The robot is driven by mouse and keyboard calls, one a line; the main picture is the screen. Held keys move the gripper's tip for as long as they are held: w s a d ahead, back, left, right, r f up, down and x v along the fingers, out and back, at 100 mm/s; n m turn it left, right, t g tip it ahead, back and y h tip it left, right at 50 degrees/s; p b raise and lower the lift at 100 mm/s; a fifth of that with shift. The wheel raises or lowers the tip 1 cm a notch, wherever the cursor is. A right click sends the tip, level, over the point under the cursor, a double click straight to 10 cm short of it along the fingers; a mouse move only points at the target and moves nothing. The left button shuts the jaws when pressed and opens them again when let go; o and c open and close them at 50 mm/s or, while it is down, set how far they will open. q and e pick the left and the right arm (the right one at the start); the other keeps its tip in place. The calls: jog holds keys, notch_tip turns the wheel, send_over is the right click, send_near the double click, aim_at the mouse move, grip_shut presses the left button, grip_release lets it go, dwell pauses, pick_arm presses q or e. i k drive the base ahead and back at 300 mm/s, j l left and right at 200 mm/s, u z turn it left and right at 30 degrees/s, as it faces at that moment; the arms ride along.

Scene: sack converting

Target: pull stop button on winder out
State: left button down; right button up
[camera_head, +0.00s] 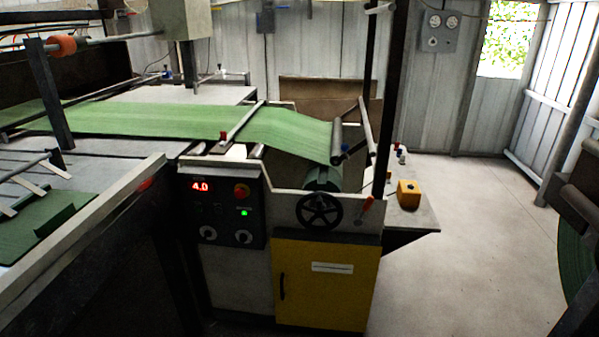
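The winder's dark control panel (222,222) is on the front of the machine, left of centre. A red round stop button (241,190) sits at its upper right. Whether the button is pushed in or out is too small to tell. Beside it a red display (200,186) reads 4.0, and a green light (244,212) glows below the button. Two pale knobs are at the bottom of the panel. Neither of my grippers is in view.
Right of the panel are a black handwheel (319,211) and a yellow cabinet door (326,284). A yellow box (408,194) with a dark top button stands on a side shelf (425,219). Green woven web (190,119) runs across the machine. Concrete floor (470,260) is clear at right.

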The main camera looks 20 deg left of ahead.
aim_at(241, 193)
jog(key=u, duration=1.3)
